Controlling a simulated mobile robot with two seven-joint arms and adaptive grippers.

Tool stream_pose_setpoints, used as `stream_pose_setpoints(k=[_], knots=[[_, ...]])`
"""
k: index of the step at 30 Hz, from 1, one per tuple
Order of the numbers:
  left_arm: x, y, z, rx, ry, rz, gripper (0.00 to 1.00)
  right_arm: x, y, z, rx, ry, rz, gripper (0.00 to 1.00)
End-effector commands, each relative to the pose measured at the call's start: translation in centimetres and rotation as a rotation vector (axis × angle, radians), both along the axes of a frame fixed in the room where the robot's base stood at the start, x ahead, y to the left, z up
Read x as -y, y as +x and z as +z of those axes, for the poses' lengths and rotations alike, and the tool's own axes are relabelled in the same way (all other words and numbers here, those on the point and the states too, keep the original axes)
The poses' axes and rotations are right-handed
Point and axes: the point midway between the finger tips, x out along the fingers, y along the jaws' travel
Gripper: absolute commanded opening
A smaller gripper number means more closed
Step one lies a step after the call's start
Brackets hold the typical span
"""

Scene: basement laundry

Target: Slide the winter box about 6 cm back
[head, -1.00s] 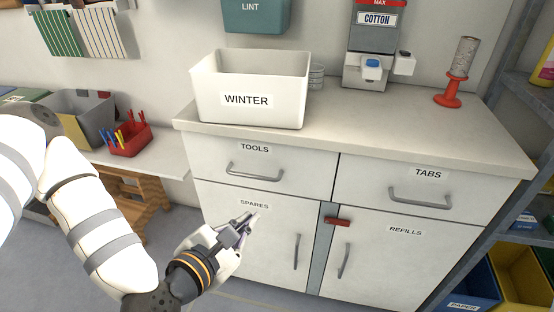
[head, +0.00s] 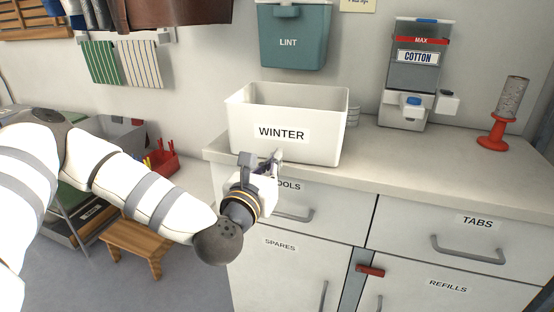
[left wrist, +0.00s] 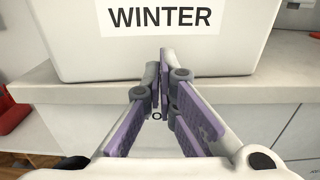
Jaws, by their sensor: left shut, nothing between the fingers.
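The winter box (head: 288,112) is an open white bin with a black-on-white WINTER label, standing upright near the front left of the counter. It also shows in the left wrist view (left wrist: 80,50), where its front wall fills the top. My left gripper (head: 277,158) is shut and empty, just in front of the box's lower front wall. In the left wrist view its fingertips (left wrist: 164,56) point at the wall below the label; I cannot tell whether they touch it. My right gripper is not in view.
The counter (head: 440,160) has free room right of the box. A teal lint bin (head: 292,36) hangs on the wall behind.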

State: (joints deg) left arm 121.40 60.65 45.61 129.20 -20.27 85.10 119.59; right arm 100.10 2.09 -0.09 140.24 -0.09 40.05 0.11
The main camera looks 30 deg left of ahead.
Motion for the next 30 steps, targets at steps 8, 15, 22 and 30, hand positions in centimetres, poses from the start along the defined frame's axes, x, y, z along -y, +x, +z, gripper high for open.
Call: stream_pose_setpoints(k=[8,15,22,30], knots=[[-0.4,1.7,0.0,-0.001,0.0,-0.001,0.0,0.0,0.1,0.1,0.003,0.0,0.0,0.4],[-0.4,1.7,-0.1,-0.001,0.001,-0.001,0.0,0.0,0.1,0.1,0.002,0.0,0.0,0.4],[-1.2,5.1,-0.9,-0.008,0.002,0.0,0.0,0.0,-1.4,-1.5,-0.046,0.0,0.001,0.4],[-1.9,8.0,-0.3,-0.003,0.001,-0.001,0.0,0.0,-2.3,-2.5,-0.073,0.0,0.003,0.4]])
